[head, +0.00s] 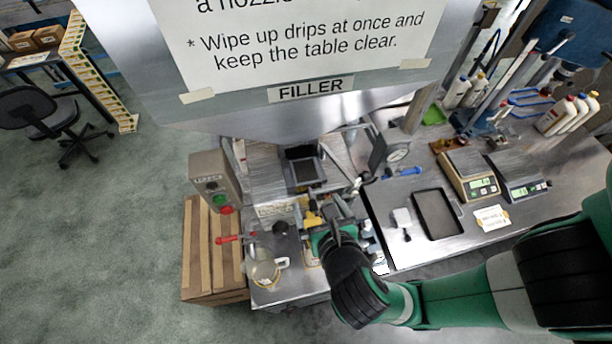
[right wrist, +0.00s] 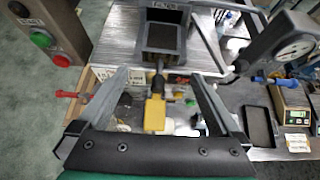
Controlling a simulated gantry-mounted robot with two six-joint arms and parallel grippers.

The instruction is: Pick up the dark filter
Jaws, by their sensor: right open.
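I cannot single out the dark filter with certainty. A small black round piece (head: 280,228) stands at the left of the metal bench, beside a red-handled part; it may be the filter. My right gripper (head: 322,222) is over the front of the bench, to the right of that piece. In the right wrist view my right gripper (right wrist: 160,82) has its two fingers wide apart. A yellow-handled valve (right wrist: 155,114) with a dark stem shows between them, and no object is clamped. My left gripper is not in view.
A dark square tray (head: 304,171) lies behind my gripper. A control box (head: 212,180) stands left, a dial gauge (head: 397,153) right. A glass jug (head: 264,270) is at the front left. The right table holds scales (head: 467,174) and a black tray (head: 437,213).

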